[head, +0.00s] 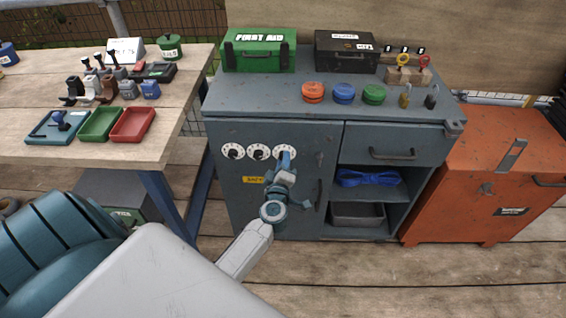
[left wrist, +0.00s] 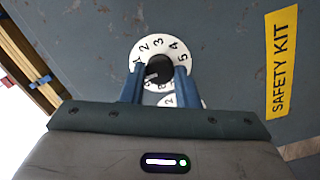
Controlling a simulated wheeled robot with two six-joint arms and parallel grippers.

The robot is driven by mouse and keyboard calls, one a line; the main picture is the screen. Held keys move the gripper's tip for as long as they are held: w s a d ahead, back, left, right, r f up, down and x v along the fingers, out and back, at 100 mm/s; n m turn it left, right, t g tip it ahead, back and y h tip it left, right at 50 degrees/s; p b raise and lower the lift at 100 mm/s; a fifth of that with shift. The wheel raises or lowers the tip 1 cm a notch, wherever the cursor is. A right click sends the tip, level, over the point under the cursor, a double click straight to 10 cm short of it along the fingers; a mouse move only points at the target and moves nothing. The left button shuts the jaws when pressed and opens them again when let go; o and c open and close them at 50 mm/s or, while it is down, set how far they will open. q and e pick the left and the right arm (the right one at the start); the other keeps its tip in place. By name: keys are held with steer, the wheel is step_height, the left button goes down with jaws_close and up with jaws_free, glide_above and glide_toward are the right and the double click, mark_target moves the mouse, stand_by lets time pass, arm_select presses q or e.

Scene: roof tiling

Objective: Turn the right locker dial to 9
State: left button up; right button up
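The right locker dial (head: 287,153) is the rightmost of three white dials on the grey locker door (head: 310,200). My left gripper (head: 285,160) is at this dial and partly covers it. In the left wrist view, my left gripper (left wrist: 160,78) has its two blue fingers apart, one on each side of the dial's dark knob (left wrist: 160,68). I cannot tell whether they touch it. Numerals 1 to 5 show on the white ring (left wrist: 160,44). A pale mark on the knob points to the lower left; the numeral there is hidden or unclear. My right gripper is out of view.
The middle dial (head: 258,151) and left dial (head: 232,151) are close on the left. A yellow SAFETY KIT label (left wrist: 282,62) is on the door below the dials. A door handle (head: 319,194) is to the right. A wooden workbench (head: 180,80) stands left, a red cabinet (head: 480,210) right.

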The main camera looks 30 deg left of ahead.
arm_select(q)
steer(key=shift+c, duration=0.4)
steer(key=n, duration=0.7)
steer(key=shift+f+y+b, duration=0.1)
steer(key=shift+y+b, duration=0.2)
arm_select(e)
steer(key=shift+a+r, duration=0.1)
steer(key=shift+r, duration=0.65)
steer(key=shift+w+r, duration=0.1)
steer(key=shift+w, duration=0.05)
arm_select(q)
steer(key=o, duration=1)
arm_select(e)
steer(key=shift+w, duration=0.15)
